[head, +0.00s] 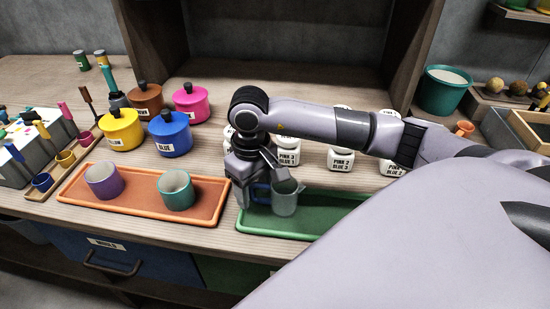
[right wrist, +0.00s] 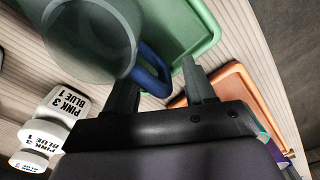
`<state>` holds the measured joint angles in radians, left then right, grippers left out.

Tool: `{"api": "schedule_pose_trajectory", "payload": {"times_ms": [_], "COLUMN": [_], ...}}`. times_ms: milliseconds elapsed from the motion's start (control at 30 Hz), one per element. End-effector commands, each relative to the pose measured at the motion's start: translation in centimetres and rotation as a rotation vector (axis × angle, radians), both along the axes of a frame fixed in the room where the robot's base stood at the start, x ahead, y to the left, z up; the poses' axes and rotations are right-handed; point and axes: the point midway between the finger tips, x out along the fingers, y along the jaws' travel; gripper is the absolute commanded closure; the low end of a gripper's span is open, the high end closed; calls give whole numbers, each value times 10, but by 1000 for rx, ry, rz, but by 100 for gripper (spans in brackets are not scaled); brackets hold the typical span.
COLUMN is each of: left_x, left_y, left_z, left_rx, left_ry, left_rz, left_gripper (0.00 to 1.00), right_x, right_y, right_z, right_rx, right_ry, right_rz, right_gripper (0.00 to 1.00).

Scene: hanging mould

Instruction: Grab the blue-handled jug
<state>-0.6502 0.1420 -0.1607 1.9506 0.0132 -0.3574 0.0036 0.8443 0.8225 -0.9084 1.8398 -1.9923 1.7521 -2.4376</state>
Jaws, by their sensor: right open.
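The clear grey jug (head: 286,203) with a blue handle (head: 261,194) stands on the green tray (head: 262,222), its handle towards the left. My right gripper (head: 254,198) points down at the handle from above and is open. In the right wrist view the jug (right wrist: 92,42) shows large at the upper left. Its blue handle (right wrist: 152,68) lies between the two open fingers (right wrist: 160,74), nearer the left finger. I cannot tell whether a finger touches it. My left gripper is not in view.
An orange tray (head: 140,207) with a purple cup (head: 103,181) and a teal cup (head: 176,190) lies left of the green tray. White labelled jars (head: 340,159) stand behind my right gripper. Yellow (head: 121,130), blue (head: 169,135), brown and pink pots stand back left.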

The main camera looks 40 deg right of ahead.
Motion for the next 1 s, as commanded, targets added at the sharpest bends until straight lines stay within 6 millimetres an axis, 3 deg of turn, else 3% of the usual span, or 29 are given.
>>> {"api": "schedule_pose_trajectory", "payload": {"times_ms": [233,400,1000], "left_x": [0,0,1], "left_y": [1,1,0], "left_z": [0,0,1], "left_rx": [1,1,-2], "left_ry": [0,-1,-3], "left_rz": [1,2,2], "left_gripper": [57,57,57], "right_x": [0,0,1], "right_y": [0,0,0], "right_z": [-2,-2,3], "right_rx": [0,0,0], "right_ry": [0,0,-2], "right_rz": [0,0,0], "right_gripper": [46,100,100]}}
